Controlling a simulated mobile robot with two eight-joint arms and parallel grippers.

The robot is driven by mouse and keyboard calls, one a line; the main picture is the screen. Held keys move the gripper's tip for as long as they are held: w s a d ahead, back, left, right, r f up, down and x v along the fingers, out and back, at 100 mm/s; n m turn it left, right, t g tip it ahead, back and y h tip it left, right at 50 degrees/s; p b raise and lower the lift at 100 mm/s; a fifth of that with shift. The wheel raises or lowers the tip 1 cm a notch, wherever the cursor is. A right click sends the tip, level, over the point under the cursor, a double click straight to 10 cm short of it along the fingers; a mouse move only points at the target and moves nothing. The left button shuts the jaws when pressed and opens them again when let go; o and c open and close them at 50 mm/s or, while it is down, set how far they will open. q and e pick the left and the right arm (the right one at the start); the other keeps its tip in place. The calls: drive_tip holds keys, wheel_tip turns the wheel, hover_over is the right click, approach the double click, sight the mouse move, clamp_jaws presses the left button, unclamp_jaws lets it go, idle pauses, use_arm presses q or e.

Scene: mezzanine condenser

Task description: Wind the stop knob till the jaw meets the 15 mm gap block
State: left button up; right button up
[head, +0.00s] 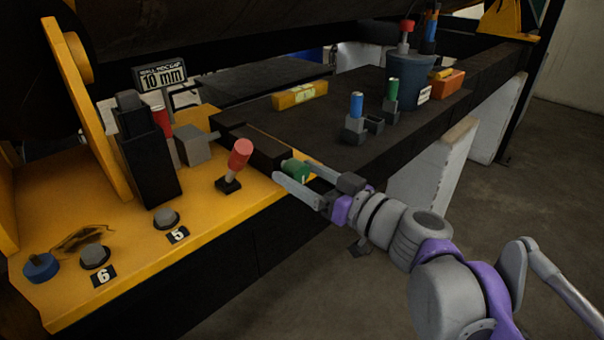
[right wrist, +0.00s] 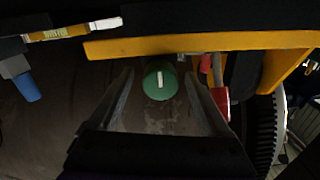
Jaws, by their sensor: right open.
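The green stop knob (head: 297,168) sits at the end of a dark slide housing (head: 254,146) on the yellow bench. My right gripper (head: 292,170) is open, its fingers on either side of the knob. In the right wrist view the knob (right wrist: 160,82) faces me between the spread fingers, its white mark nearly upright; finger contact is not visible. A grey block (head: 195,147), apparently the jaw, stands at the slide's far end. A red-topped piece (head: 162,120) stands between it and a black post (head: 146,165). I cannot read its size. My left gripper is not in view.
A sign (head: 162,78) reads 10 mm. A red-handled lever (head: 238,158) stands close left of the gripper. Blue-topped (head: 356,106) and green-topped (head: 392,88) pieces stand in a holder on the dark bench, near a level (head: 300,95) and a bucket (head: 408,80).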

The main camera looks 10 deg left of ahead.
clamp_jaws()
drive_tip(key=shift+r+m+p, duration=0.15)
drive_tip(key=shift+m+p, duration=0.85)
drive_tip(key=shift+m, duration=0.1)
drive_tip(key=shift+m+p, duration=0.4)
drive_tip(key=shift+m, duration=0.6)
unclamp_jaws()
drive_tip(key=shift+s, duration=0.1)
drive_tip(key=shift+f, duration=0.25)
